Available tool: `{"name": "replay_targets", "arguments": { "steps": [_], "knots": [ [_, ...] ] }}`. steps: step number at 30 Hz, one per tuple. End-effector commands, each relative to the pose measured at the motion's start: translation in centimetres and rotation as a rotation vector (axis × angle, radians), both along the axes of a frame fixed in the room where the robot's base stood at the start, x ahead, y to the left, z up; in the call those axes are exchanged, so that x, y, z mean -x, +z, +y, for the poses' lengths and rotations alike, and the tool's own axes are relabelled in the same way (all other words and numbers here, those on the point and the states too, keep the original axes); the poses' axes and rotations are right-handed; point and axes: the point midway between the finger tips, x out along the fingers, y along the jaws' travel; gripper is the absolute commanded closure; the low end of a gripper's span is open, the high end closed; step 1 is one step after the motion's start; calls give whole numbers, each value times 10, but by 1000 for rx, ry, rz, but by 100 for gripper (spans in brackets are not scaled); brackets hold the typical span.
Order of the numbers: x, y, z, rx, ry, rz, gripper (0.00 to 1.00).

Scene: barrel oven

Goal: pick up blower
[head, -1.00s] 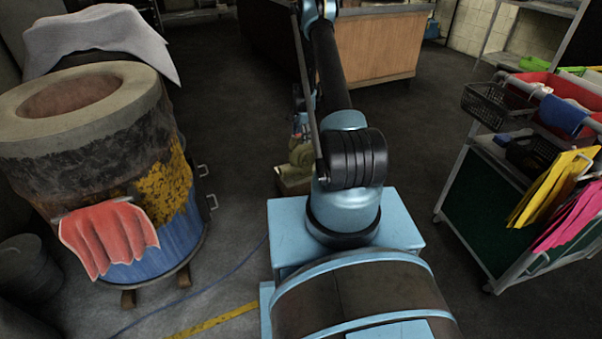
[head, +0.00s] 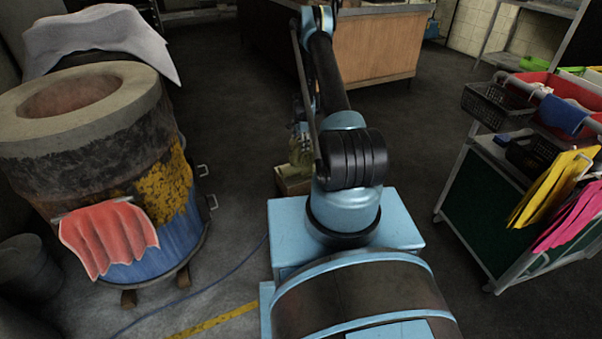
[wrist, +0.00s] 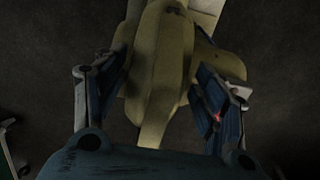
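The blower (head: 299,153) is a dull yellow-green thing on a small brown block on the floor, partly hidden behind my arm in the head view. In the wrist view the blower (wrist: 158,65) fills the middle, with its narrow end pointing toward my gripper's palm. My gripper (wrist: 165,85) is open, with one blue finger on each side of the blower. The left finger lies close along its edge; I cannot tell whether it touches. A gap shows between the narrow part and the right finger. My gripper is mostly hidden by my arm in the head view.
A barrel oven (head: 90,150) with a red cloth (head: 108,238) stands at the left. A wooden counter (head: 375,48) is behind. Dark floor lies open between them; a cable runs along it.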

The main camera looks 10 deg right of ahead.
Motion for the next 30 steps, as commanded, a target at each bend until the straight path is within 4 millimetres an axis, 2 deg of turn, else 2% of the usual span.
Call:
{"name": "replay_targets", "arguments": {
  "steps": [1, 5, 17, 23, 30],
  "knots": [
    [0, 0, 0, 0, 0, 0, 56],
    [0, 0, 0, 0, 0, -1, 86],
    [-1, 6, 0, -1, 0, -2, 86],
    [0, 23, 0, 0, 0, -1, 87],
    [0, 53, 0, 0, 0, -1, 86]
  ]
}}
